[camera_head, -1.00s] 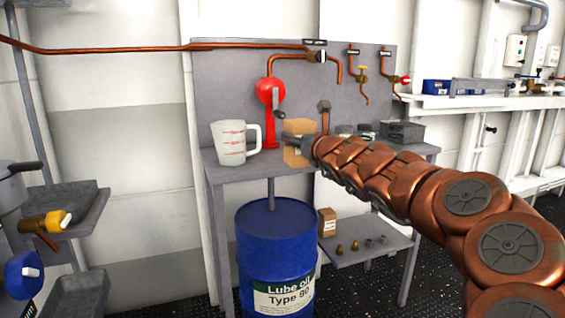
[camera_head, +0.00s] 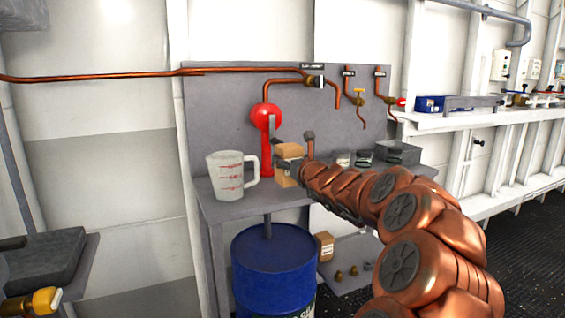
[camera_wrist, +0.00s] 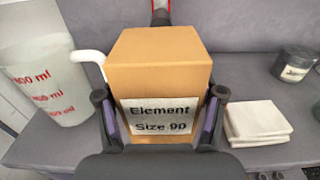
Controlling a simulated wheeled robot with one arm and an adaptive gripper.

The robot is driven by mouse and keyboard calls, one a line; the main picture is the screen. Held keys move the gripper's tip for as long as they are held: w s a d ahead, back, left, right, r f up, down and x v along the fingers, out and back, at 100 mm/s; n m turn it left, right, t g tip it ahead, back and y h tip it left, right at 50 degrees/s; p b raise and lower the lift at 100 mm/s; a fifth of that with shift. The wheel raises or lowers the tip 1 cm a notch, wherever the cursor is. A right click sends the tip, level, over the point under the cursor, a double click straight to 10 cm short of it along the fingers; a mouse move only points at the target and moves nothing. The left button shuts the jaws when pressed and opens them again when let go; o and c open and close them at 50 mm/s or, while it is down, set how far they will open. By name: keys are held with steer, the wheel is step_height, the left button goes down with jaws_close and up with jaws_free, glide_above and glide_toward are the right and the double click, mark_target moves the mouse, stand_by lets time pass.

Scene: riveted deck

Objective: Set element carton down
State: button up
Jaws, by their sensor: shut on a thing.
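The element carton (camera_wrist: 160,75) is a tan cardboard box labelled "Element Size 90". It fills the middle of the wrist view, upright, between the two fingers of my gripper (camera_wrist: 160,118), which is shut on it. In the head view the carton (camera_head: 289,152) shows at the grey bench, right of the measuring jug. My gripper (camera_head: 293,166) reaches it from the right, and my arm hides part of it. Whether the carton's base touches the bench top (camera_head: 232,211) cannot be told.
A measuring jug (camera_head: 226,176) stands close left of the carton; a red hand pump (camera_head: 266,125) is behind it. White folded cloths (camera_wrist: 257,121) and a dark jar (camera_wrist: 294,66) lie to its right. A blue drum (camera_head: 272,262) and another carton (camera_head: 326,245) are below.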

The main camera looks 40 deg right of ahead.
steer(key=shift+w+d+p, duration=0.35)
steer(key=shift+w, duration=0.25)
steer(key=shift+w+f+b, duration=0.1)
steer(key=shift+f+b, duration=1.1)
steer(key=shift+f, duration=0.65)
steer(key=shift+f, duration=0.1)
steer(key=o, duration=1.3)
steer(key=shift+r, duration=0.2)
steer(key=shift+v, duration=6.05)
steer(key=shift+w+a, duration=0.1)
